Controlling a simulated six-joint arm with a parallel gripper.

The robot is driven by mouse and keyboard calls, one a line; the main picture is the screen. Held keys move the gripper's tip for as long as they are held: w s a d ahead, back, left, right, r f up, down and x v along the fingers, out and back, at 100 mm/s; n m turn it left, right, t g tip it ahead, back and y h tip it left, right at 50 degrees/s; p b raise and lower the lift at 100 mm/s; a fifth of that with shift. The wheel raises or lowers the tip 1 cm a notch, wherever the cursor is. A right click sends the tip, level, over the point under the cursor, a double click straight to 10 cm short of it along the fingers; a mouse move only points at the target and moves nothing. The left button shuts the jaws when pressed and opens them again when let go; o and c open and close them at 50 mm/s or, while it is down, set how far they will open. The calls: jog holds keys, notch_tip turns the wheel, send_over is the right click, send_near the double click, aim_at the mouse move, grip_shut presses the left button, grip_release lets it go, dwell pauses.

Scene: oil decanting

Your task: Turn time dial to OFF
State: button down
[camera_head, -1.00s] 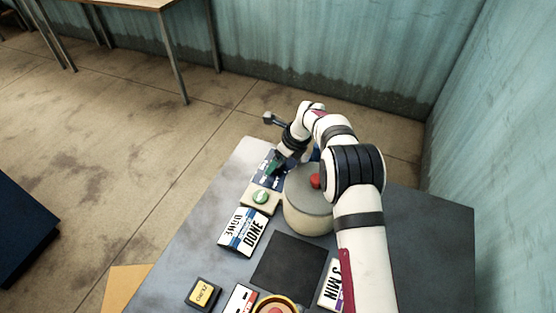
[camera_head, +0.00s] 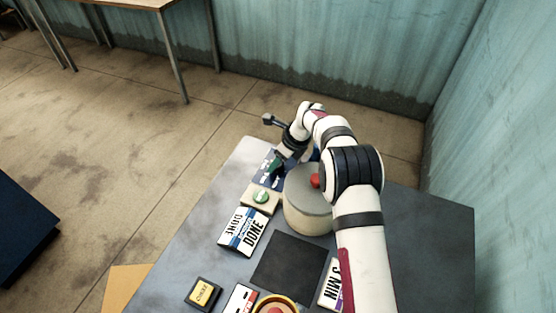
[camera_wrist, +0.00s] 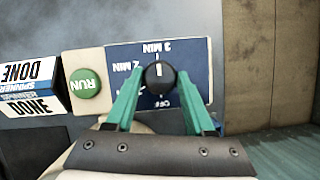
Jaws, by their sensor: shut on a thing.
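The time dial is a round black knob (camera_wrist: 160,75) on a blue panel (camera_wrist: 190,52) in the wrist view. The panel reads 3 MIN at the top, 2 MIN at the upper left and OFF below the knob. A small pale mark on the knob seems to point up towards 3 MIN. The green fingers of my gripper (camera_wrist: 161,82) are shut on the knob, one on each side. The left finger hides part of the panel's lettering. In the head view my gripper (camera_head: 276,166) is over the blue panel (camera_head: 264,181), hiding the knob.
A green RUN button (camera_wrist: 86,83) sits on a beige block left of the panel. A DONE SPINNER box (camera_head: 243,232) lies beyond it. A round lidded drum (camera_head: 308,212) with a red knob stands right beside my arm. The table edge is near the panel.

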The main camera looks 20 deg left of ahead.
jog(key=shift+w+n+g, duration=0.1)
jog(key=shift+n+g, duration=0.45)
jog(key=shift+n, duration=0.9)
jog(key=shift+w+n+g, duration=0.1)
jog(key=shift+n+g, duration=0.45)
jog(key=shift+n, duration=0.9)
jog(key=shift+s, duration=0.1)
jog(key=shift+c, duration=1.3)
grip_release()
jog(key=shift+r, duration=0.1)
jog(key=v, duration=1.2)
jog(key=shift+a, duration=0.1)
